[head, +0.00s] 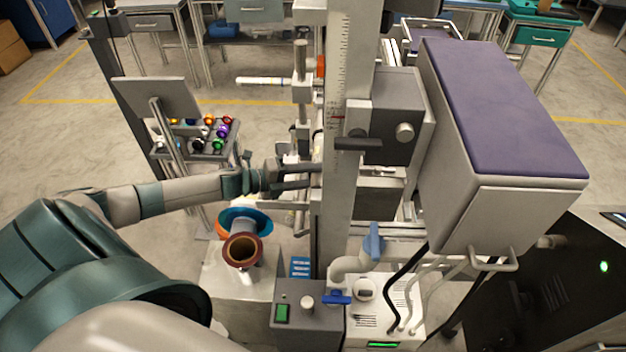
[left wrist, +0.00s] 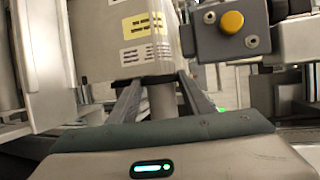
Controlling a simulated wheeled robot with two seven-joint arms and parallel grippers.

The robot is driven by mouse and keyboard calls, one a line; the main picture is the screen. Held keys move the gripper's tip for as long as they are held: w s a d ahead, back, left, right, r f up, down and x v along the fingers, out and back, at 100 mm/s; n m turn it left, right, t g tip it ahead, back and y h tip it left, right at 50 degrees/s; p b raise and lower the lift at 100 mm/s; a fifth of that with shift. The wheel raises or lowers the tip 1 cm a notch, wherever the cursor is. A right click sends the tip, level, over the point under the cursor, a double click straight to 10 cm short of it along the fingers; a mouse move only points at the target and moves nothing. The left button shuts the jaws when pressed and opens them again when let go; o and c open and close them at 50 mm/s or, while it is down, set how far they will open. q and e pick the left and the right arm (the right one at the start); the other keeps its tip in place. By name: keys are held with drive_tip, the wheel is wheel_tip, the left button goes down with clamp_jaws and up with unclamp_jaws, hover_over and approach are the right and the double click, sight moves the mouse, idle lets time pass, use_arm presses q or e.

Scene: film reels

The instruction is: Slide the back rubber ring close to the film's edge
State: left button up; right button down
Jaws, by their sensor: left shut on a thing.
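My left gripper (head: 306,176) reaches in from the left to the machine's upright parts in the head view. In the left wrist view its two fingers (left wrist: 160,88) are closed around a dark rubber ring (left wrist: 148,82). The fingers hide the sides of the ring, and the film's edge is hard to make out. In the head view the ring is hidden among the gripper and machine parts. I cannot tell a second ring. My right gripper is in neither view.
A tall ruled column (head: 339,120) stands just right of the gripper. A large box with a purple top (head: 500,110) is farther right. A grey block with a yellow button (left wrist: 231,22) is close by the film. A rack of coloured spools (head: 208,148) stands left.

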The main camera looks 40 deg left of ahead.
use_arm(q)
drive_tip(key=o, duration=1.5)
drive_tip(key=shift+c, duration=0.2)
drive_tip(key=shift+o, duration=0.3)
drive_tip(key=shift+s+a, duration=0.1)
drive_tip(key=shift+b+v, duration=0.3)
drive_tip(key=shift+v, duration=0.45)
drive_tip(key=b+v, duration=0.2)
drive_tip(key=v, duration=1.3)
drive_tip(key=shift+s+a, duration=0.25)
